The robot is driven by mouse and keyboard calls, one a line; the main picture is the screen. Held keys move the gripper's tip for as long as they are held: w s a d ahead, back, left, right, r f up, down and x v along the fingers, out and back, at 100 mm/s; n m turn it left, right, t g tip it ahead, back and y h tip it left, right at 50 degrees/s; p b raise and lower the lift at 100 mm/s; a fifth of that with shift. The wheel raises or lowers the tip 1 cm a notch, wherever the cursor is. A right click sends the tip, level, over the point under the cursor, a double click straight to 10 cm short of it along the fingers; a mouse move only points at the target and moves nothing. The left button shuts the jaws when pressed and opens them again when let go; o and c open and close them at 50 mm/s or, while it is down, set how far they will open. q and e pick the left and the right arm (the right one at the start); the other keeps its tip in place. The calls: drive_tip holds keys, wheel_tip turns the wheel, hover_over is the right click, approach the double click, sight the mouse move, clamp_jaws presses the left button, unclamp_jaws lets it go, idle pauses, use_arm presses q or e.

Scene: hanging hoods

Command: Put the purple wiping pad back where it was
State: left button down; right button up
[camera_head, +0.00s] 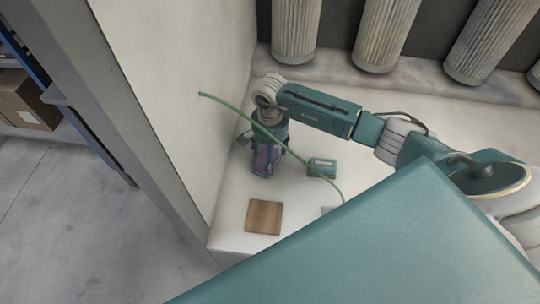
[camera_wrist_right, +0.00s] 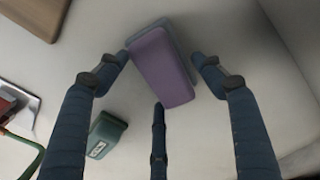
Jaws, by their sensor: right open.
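The purple wiping pad (camera_head: 264,163) is a purple block with a grey-blue layer along one side. It lies on the white surface below my right gripper (camera_head: 267,148), which partly covers it in the head view. In the right wrist view the pad (camera_wrist_right: 163,68) lies between the spread fingers of my right gripper (camera_wrist_right: 160,72). The fingers are open, and I cannot tell whether any of them touches the pad. My left gripper is not in view.
A green labelled box (camera_head: 322,168) stands close right of the pad. A brown wooden block (camera_head: 264,217) lies nearer the front edge. A white wall (camera_head: 180,75) rises at left; ribbed cylinders (camera_head: 385,35) hang behind.

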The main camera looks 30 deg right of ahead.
drive_tip(key=shift+r+p, duration=0.25)
drive_tip(key=shift+p, duration=0.1)
wheel_tip(320, 180, up, 12)
drive_tip(key=b, duration=0.4)
drive_tip(key=shift+f, duration=0.1)
